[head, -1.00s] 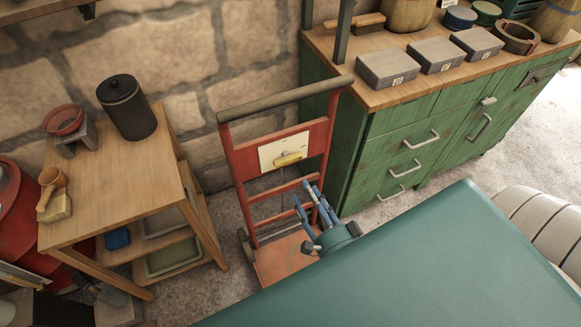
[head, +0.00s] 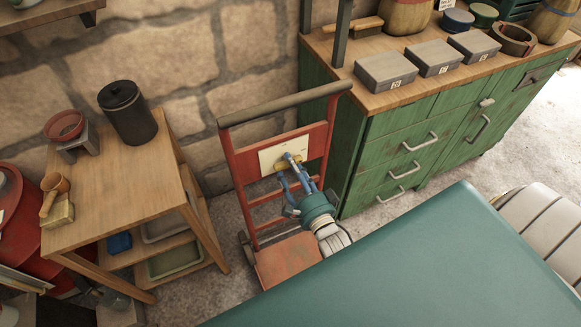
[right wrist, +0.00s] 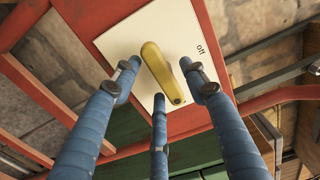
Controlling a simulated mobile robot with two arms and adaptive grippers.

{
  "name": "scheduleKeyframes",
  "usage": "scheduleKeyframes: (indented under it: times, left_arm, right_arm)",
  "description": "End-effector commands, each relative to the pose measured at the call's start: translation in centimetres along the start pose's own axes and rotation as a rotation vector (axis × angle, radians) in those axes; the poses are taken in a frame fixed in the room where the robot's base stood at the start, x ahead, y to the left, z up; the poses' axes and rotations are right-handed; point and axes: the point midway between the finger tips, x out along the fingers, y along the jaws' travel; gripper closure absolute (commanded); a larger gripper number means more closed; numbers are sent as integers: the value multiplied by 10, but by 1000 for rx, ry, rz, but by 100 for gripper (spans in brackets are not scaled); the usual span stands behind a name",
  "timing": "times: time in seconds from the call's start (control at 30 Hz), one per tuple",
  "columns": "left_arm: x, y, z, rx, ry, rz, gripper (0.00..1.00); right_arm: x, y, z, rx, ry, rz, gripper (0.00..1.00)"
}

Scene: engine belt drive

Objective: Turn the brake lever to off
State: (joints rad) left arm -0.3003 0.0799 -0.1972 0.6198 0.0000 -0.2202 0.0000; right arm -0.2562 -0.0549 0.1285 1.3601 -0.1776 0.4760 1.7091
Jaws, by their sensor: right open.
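The yellow brake lever (head: 281,165) is on a white plate (head: 267,157) on the red hand-truck-like frame (head: 236,165). In the right wrist view the lever (right wrist: 160,70) lies slanted across the plate (right wrist: 122,42), and the word "off" is printed to its upper right. My right gripper (head: 287,170) has blue fingers and is at the lever, partly covering it in the head view. In the right wrist view the open fingers (right wrist: 158,80) stand on both sides of the lever, with one finger below. I cannot tell whether they touch it. My left gripper is not in view.
A green cabinet (head: 390,150) with boxes on top stands to the right. A wooden table (head: 105,185) with a dark canister (head: 127,112) stands to the left. A large teal surface (head: 400,260) fills the lower right foreground. A stone wall (head: 190,50) is behind.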

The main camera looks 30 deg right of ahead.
Motion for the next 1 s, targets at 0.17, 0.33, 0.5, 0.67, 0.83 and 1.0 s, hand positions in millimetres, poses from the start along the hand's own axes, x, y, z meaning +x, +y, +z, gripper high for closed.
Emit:
scheduleKeyframes:
  times: [0.17,0.33,0.5,0.67,0.83,1.0]
  left_arm:
    - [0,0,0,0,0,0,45]
    - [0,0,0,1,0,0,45]
    - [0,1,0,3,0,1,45]
    - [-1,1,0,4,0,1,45]
    - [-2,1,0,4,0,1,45]
    - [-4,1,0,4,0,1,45]
  right_arm:
    - [0,0,0,0,0,0,72]
    - [0,0,0,0,0,0,100]
    - [0,0,0,-6,0,1,100]
    - [-1,0,0,-42,0,2,100]
    - [-1,0,-1,-133,0,2,100]
    - [-1,0,-2,-272,-1,2,100]
